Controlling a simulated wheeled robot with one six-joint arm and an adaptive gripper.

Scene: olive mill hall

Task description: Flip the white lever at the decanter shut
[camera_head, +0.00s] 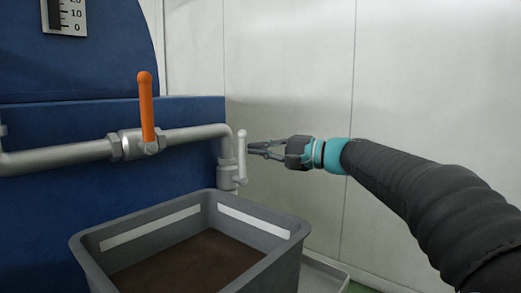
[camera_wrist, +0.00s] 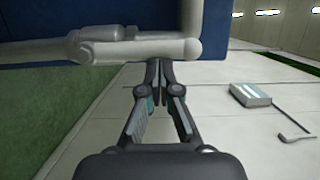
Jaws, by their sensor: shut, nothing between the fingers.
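The white lever (camera_head: 242,154) stands upright on the valve of the short downward pipe at the decanter's blue body (camera_head: 60,185). My gripper (camera_head: 249,148) points left, with its fingertips just right of the lever's upper half. I cannot tell whether they touch it. In the wrist view my gripper (camera_wrist: 158,64) has its fingertips together and empty, close below pale pipework (camera_wrist: 130,47).
An orange lever (camera_head: 146,105) stands upright on the horizontal pipe (camera_head: 60,158) to the left. A grey crate (camera_head: 290,240) with brown contents is below the outlet. The pale wall (camera_head: 290,70) is behind my gripper.

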